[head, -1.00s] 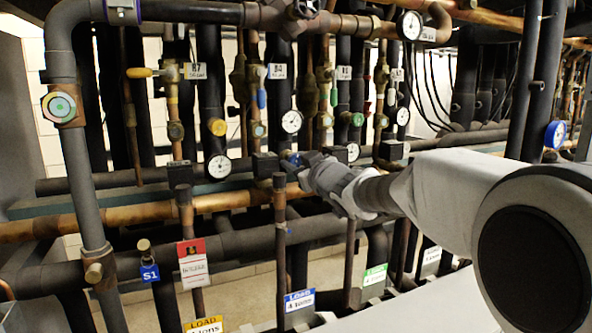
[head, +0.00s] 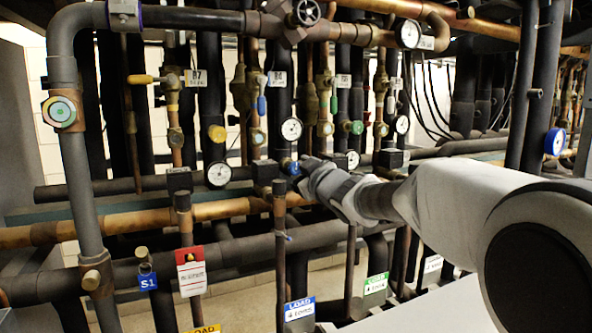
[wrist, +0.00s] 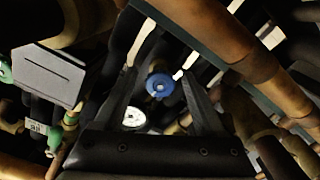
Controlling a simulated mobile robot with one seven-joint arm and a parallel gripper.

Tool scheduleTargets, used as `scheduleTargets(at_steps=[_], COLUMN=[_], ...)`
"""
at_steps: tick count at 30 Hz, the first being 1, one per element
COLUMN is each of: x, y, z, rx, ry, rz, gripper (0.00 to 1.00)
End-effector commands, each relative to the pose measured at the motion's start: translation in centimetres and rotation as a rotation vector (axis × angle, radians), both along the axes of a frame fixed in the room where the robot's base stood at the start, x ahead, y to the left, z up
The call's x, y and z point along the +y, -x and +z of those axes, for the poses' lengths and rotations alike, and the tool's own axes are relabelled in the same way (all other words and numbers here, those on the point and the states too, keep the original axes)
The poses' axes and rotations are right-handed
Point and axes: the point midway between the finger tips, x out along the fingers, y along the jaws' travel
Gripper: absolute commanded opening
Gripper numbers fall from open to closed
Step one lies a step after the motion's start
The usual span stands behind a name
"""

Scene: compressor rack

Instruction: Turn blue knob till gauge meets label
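The blue knob (head: 291,167) sits on the dark vertical pipe under a round white gauge (head: 291,129), with a white label (head: 278,78) marked 84 or R4 higher up. In the wrist view the blue knob (wrist: 160,87) shows between the fingers, with a white gauge face (wrist: 134,117) beside the left finger. My gripper (wrist: 168,68) is open, its two dark fingers on either side of the knob in the picture. I cannot tell whether they touch it. In the head view my gripper (head: 303,171) is just right of the knob, its fingertips hard to make out. The gauge needle is too small to read.
Another gauge (head: 218,174) is at lower left and one (head: 352,159) is behind my gripper. A yellow knob (head: 217,133) and a green knob (head: 353,127) are on nearby pipes. A copper pipe (head: 130,222) runs across below. Vertical pipes crowd the rack.

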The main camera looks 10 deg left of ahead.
Motion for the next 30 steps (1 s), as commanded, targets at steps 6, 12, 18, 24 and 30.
scheduleTargets(at_steps=[6, 12, 18, 24, 30], x=[0.0, -0.7, -2.8, -5.2, -7.5], y=[0.0, 0.9, 3.6, 6.7, 9.9], z=[0.0, 0.0, 0.0, 0.0, 0.1], rx=[0.000, 0.000, -0.002, -0.002, -0.001], ry=[0.000, 0.000, 0.000, 0.000, 0.000], rz=[0.000, -0.001, -0.001, -0.003, -0.002], gripper=[0.72, 0.72, 0.72, 0.72, 0.72])
